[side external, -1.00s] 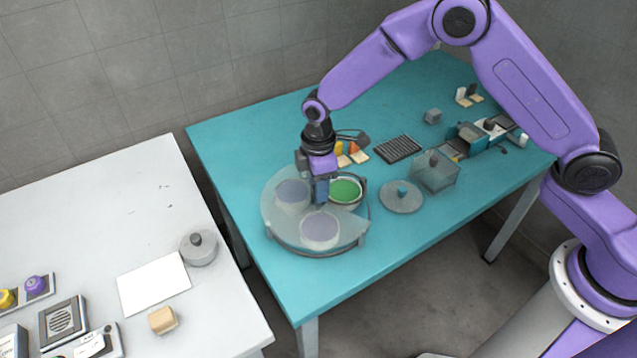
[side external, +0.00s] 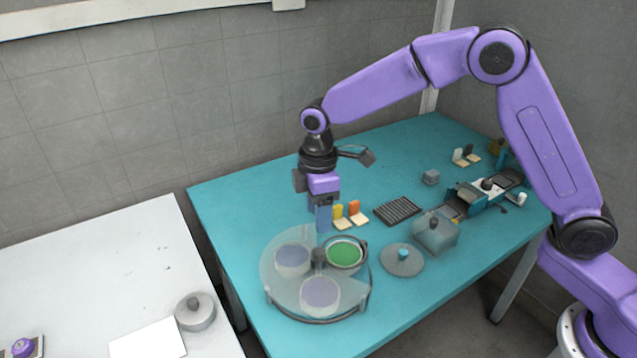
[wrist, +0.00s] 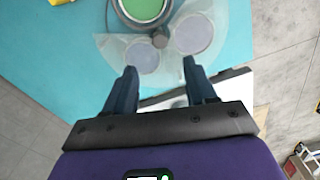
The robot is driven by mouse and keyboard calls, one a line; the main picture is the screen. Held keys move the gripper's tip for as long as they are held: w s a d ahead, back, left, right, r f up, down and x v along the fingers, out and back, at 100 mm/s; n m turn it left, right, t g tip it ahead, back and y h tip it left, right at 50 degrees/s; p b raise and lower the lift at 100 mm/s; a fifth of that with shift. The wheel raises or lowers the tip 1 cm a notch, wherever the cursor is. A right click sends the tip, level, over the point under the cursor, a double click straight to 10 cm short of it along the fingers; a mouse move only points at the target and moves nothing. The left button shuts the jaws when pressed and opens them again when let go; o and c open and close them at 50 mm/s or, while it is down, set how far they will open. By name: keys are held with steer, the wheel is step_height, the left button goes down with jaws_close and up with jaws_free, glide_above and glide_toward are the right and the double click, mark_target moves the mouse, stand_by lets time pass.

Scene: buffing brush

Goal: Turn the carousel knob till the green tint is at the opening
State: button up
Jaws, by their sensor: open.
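The carousel (side external: 275,268) stands on the teal table under a translucent cover with a gap at its back right. The green tint (side external: 343,254) shows bright and uncovered in that gap; it also shows at the top of the wrist view (wrist: 143,8). Two greyish-purple tints (side external: 292,259) and (side external: 319,292) lie under the cover. The dark knob (side external: 319,256) is at the carousel's centre and also shows in the wrist view (wrist: 160,41). My gripper (side external: 324,230) is above the knob, apart from it. Its two fingers (wrist: 160,67) are open with nothing between them.
Yellow and orange tabbed blocks (side external: 345,213) stand close behind the carousel. A white table (side external: 100,265) is at the left.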

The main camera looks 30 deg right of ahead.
step_height(320, 180, up, 7)
steer(key=shift+f, duration=0.2)
steer(key=shift+s, duration=0.1)
stand_by(0.4)
steer(key=s+d, duration=0.6)
steer(key=s, duration=0.4)
steer(key=s+d+m, duration=0.1)
steer(key=s+d, duration=0.4)
steer(key=s, duration=0.6)
steer(key=s+d+m, duration=0.1)
steer(key=s+d, duration=0.5)
steer(key=s, duration=0.4)
steer(key=shift+s+d+f, duration=0.25)
steer(key=shift+d+f, duration=0.05)
steer(key=shift+d, duration=0.05)
